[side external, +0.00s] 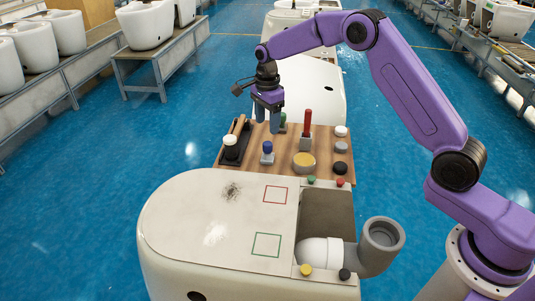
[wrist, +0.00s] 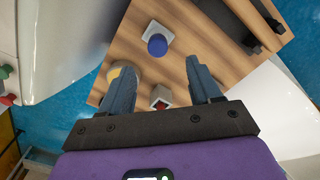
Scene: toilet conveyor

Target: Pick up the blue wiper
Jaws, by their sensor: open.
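The blue wiper (side external: 267,152) stands upright on the wooden board, its round blue top above a pale grey base. In the wrist view the blue wiper (wrist: 157,45) is seen from above, just beyond the fingertips. My gripper (side external: 267,118) is open and empty above the far part of the board, behind and higher than the blue wiper. In the wrist view my gripper (wrist: 160,72) has its two grey-blue fingers spread apart, not touching the wiper.
A red-handled tool (side external: 307,125) and a yellow round item (side external: 304,162) stand to the right. A black holder (side external: 232,153) lies left. The cream toilet body (side external: 190,215) is in front.

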